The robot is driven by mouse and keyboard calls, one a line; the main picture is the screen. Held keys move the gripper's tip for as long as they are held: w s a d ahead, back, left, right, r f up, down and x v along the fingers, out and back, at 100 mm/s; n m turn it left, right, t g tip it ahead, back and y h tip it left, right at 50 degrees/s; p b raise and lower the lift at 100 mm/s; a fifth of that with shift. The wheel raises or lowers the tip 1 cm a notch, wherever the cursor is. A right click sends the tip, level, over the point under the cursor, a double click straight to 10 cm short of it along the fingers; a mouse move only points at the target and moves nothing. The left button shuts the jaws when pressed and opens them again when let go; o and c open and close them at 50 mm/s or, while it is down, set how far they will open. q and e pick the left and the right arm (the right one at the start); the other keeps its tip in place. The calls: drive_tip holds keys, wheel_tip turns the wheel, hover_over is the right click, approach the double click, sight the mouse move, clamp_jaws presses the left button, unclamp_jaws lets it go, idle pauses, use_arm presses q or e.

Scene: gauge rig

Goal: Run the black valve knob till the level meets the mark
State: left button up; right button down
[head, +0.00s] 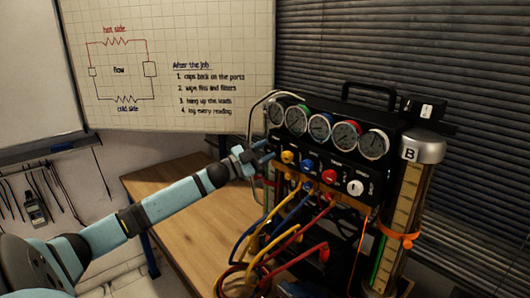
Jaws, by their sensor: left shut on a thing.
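My left gripper (266,153) reaches in from the left and is shut at the left end of the black gauge panel (340,160). What it grips is mostly hidden by the fingers; it sits where the black valve knob would be. A clear column marked B (411,190) stands at the panel's right end, with an orange band (395,235) around it as a mark. A green strip (378,250) shows low on its left side; I cannot tell the exact level. Another column (269,180) is partly hidden behind my gripper. My right gripper is out of view.
Several round gauges line the panel top, with yellow, blue and red fittings and a white knob (355,187) below. Coloured hoses (290,235) loop in front. The wooden table (180,215) is clear at left. A whiteboard (165,65) stands behind.

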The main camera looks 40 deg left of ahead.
use_arm(q)
drive_tip(key=shift+m+g, duration=0.4)
drive_tip(key=shift+m, duration=0.1)
drive_tip(key=o, duration=0.9)
drive_tip(key=shift+s+a+f, duration=0.15)
drive_tip(key=shift+s+f, duration=0.1)
drive_tip(key=shift+s, duration=0.2)
drive_tip(key=shift+b+v, duration=1.15)
drive_tip(key=shift+v, duration=5.25)
